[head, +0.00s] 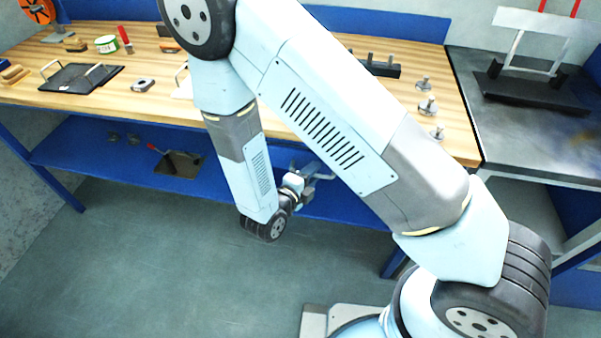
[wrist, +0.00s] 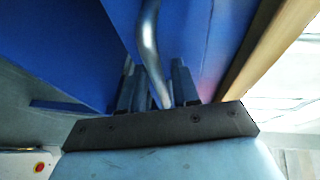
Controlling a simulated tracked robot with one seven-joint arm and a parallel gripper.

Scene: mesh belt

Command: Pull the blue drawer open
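The blue drawer (wrist: 190,35) fills the upper part of the wrist view, close in front of my gripper. Its curved grey metal handle (wrist: 148,35) runs down from the top of that view to between my gripper's fingers. My gripper (wrist: 158,75) has its dark fingers apart, one on each side of the handle. I see no clear firm contact. In the head view my gripper (head: 312,178) is under the front edge of the bench top, next to a grey bar. My arm hides most of the drawer front there.
The wooden bench top (head: 150,98) lies above, holding a black tray (head: 82,77), a green-and-white roll (head: 106,44) and several metal parts. A blue lower shelf (head: 90,150) carries a dark plate with a red handle (head: 180,163). The floor in front is clear. A grey table stands right.

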